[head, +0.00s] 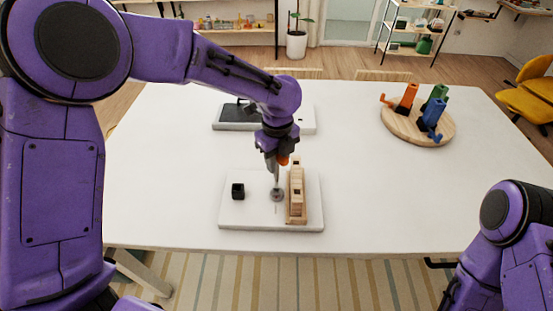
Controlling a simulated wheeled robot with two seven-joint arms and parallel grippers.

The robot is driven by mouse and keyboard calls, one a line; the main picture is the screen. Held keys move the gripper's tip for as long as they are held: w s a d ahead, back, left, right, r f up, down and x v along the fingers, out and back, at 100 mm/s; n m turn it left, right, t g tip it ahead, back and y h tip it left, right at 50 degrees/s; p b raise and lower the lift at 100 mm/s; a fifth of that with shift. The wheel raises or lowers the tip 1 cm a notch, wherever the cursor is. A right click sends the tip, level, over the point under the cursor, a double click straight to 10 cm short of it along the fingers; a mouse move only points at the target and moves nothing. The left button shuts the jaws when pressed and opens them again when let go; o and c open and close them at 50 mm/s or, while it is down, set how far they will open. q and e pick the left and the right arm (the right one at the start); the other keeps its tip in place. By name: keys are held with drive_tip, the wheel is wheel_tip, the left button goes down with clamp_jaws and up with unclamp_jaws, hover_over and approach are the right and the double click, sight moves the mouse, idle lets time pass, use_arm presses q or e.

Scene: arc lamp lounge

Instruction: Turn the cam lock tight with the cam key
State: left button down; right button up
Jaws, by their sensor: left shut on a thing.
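My left gripper (277,158) hangs over the white board (250,217) and is shut on the cam key (276,177), a grey shaft with an orange part at its top. The key points down, and its lower end meets the round grey cam lock (277,195) on the board. Whether the key is seated in it is too small to tell. A wooden block (297,192) stands on the board just right of the lock. A small black square holder (238,191) stands left of it. My right arm is at the lower right edge; its gripper is not in view.
A round wooden board (402,130) with orange, green and blue tools (433,112) stands at the back right of the white table (400,200). A white tray with a dark panel (238,117) lies behind my left gripper. The table's right front is clear.

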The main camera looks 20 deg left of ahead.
sight(277, 174)
use_arm(q)
drive_tip(key=n, duration=0.5)
drive_tip(key=shift+w, duration=0.15)
drive_tip(key=n, duration=0.5)
drive_tip(key=shift+w+n, duration=0.1)
drive_tip(key=shift+n, duration=0.2)
drive_tip(key=shift+f, duration=0.85)
drive_tip(key=shift+f+b, duration=0.4)
drive_tip(key=shift+f, duration=0.7)
drive_tip(key=shift+p, duration=0.45)
drive_tip(key=shift+f, duration=0.1)
drive_tip(key=shift+f, duration=0.9)
